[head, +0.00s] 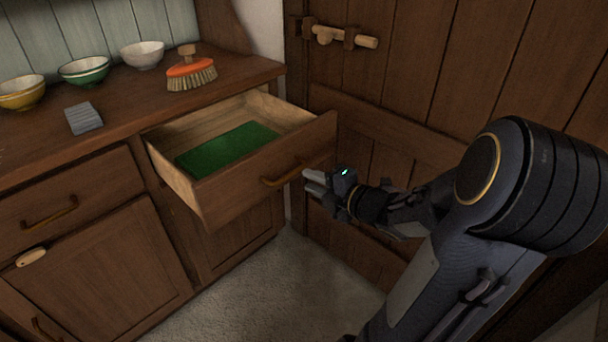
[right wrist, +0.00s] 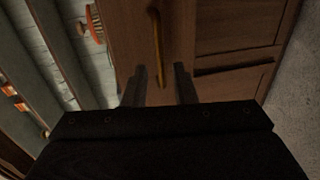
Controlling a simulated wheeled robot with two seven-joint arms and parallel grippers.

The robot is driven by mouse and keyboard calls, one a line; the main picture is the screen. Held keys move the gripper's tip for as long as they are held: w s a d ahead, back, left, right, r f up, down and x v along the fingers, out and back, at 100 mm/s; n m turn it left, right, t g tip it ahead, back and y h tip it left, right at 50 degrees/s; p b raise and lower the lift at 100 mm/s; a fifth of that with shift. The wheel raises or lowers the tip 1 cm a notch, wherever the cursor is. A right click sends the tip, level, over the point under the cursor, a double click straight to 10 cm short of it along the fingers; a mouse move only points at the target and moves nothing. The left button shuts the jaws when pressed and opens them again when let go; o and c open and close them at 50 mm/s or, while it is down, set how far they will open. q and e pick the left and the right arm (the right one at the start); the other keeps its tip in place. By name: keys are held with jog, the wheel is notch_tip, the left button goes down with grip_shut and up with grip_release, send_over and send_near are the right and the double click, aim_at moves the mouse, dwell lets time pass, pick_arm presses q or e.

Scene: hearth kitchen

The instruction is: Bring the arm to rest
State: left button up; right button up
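My right arm reaches in from the right in the head view, with its gripper (head: 314,181) just in front of the open drawer (head: 235,188). The fingers appear clear of the handle. The drawer is pulled out and shows a green lining (head: 228,149) and no loose items. My left gripper is not in view.
On the wooden counter are an orange brush (head: 191,71), a grey block (head: 84,118), and yellow (head: 22,93), green (head: 84,70) and white (head: 142,55) bowls. A plank door (head: 420,75) with a wooden latch (head: 340,36) stands behind my arm. The floor (head: 270,285) before the cabinet is clear.

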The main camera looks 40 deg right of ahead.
jog(key=shift+s+r, duration=0.1)
dwell(0.6)
jog(key=s+a+f+m+g+y, duration=0.1)
jog(key=s+a+m+g, duration=0.4)
jog(key=s+a+m, duration=0.4)
jog(key=s+a+f+m+g+y, duration=0.2)
jog(key=s+a+m+g, duration=0.35)
jog(key=a+m, duration=0.5)
notch_tip(320, 180, up, 26)
jog(key=p, duration=2.6)
jog(key=shift+s+r+m, duration=0.15)
jog(key=shift+s+m, duration=0.25)
jog(key=shift+m, duration=0.05)
